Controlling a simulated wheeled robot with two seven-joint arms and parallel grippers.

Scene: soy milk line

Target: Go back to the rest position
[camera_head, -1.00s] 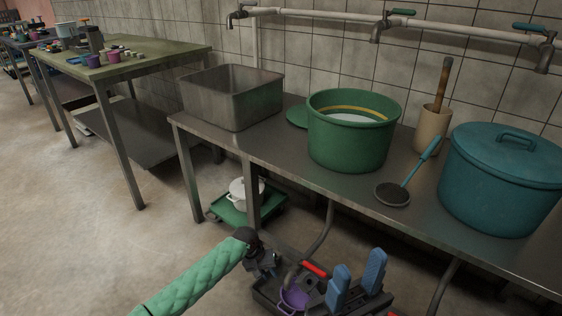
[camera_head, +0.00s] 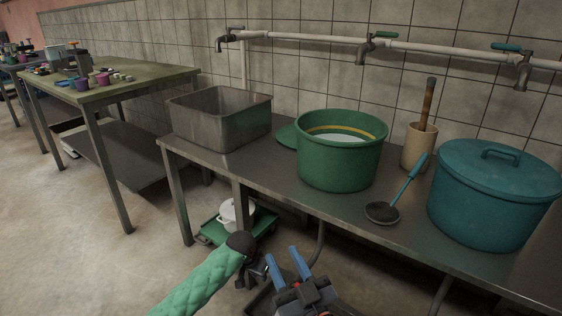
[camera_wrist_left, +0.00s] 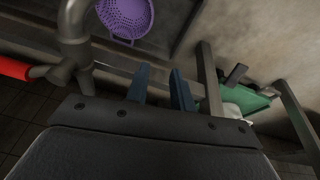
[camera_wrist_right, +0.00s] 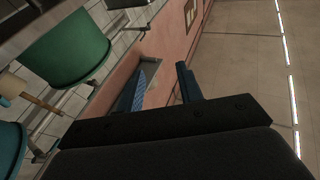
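My right gripper (camera_head: 282,254) is at the lower middle of the head view, in front of the steel table. Its two blue fingers stand apart and point up. The right wrist view shows the same open fingers (camera_wrist_right: 160,80) with nothing between them. My left arm, in a green quilted sleeve, comes in from the lower left of the head view. Its gripper is mostly hidden there by the dark wrist. In the left wrist view the left gripper's blue fingers (camera_wrist_left: 158,80) are apart and empty.
The steel table (camera_head: 270,200) bears a metal basin (camera_head: 215,120), a green tub (camera_head: 340,160), a skimmer (camera_head: 383,212) and a lidded teal pot (camera_head: 490,200). Under it, a green cart (camera_head: 208,229) holds a white pot (camera_head: 228,213). A purple colander (camera_wrist_left: 125,15) shows in the left wrist view. The left floor is clear.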

